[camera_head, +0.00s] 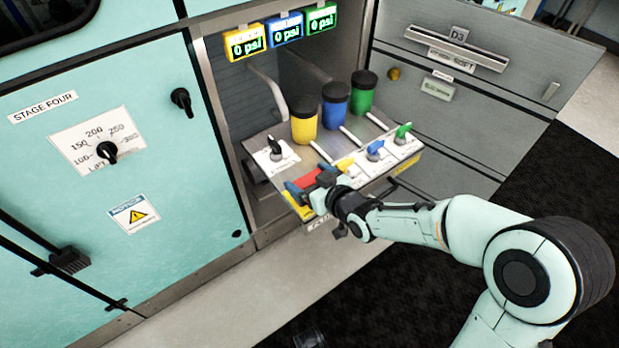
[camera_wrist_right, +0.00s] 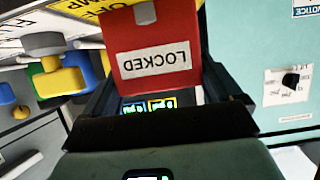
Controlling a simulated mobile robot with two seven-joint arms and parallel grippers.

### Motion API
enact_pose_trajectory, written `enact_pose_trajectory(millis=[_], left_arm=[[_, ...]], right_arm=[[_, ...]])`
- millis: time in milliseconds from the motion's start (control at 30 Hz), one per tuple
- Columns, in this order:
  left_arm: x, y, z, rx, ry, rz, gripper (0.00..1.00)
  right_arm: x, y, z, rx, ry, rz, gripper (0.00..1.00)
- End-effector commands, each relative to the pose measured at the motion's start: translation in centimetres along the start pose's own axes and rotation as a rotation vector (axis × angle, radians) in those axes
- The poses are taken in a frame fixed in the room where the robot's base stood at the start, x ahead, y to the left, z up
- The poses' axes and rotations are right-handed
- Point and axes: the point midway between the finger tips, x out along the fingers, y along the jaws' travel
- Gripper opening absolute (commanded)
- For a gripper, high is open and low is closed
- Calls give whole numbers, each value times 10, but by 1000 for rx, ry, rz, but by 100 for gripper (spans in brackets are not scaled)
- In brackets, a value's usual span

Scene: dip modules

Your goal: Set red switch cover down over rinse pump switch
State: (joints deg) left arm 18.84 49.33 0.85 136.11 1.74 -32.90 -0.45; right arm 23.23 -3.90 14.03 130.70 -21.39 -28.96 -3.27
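The red switch cover (camera_head: 309,178) is at the front left of the pull-out switch panel. In the right wrist view the cover (camera_wrist_right: 152,35) shows a white label reading LOCKED, upside down. My right gripper (camera_head: 309,183) has its blue-grey fingers on both sides of the cover and appears shut on it. In the right wrist view the gripper (camera_wrist_right: 158,85) has the cover between its fingertips. A yellow plate reading PUMP and OFF lies close behind the cover. The rinse pump switch cannot be clearly made out; cover and gripper block that spot. My left gripper is not in view.
The panel carries a black switch (camera_head: 275,148), a yellow one (camera_head: 345,163), a blue one (camera_head: 375,150) and a green one (camera_head: 403,131). Yellow (camera_head: 304,122), blue (camera_head: 335,108) and green (camera_head: 362,95) canisters stand behind them. An open grey door (camera_head: 470,110) stands at right.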

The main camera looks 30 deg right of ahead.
Motion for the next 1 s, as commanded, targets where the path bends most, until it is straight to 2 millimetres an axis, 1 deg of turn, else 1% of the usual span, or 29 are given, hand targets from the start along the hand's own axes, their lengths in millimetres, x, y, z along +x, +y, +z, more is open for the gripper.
enact_pose_trajectory(millis=[267,367,433,567,600,667,700,767,800,900,933,1000], left_arm=[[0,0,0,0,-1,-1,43],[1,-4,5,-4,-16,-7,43],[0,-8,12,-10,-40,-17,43],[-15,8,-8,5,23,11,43],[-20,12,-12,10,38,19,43],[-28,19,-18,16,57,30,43],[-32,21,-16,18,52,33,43],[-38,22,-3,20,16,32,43],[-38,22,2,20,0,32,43],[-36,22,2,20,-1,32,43],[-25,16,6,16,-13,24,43],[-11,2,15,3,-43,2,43]], right_arm=[[0,0,0,0,-1,0,100],[0,0,0,0,-1,0,100],[-2,0,0,0,-1,1,100],[-33,0,-3,-2,1,2,100],[-43,0,-4,-3,2,2,100],[-58,0,-4,-2,2,2,100],[-68,0,-4,-1,2,2,100],[-83,0,-5,-1,3,2,100],[-92,0,-4,-1,5,2,100],[-113,0,-2,-2,6,2,100],[-110,-2,0,-6,7,-6,100],[-112,-4,2,-9,4,-13,100]])
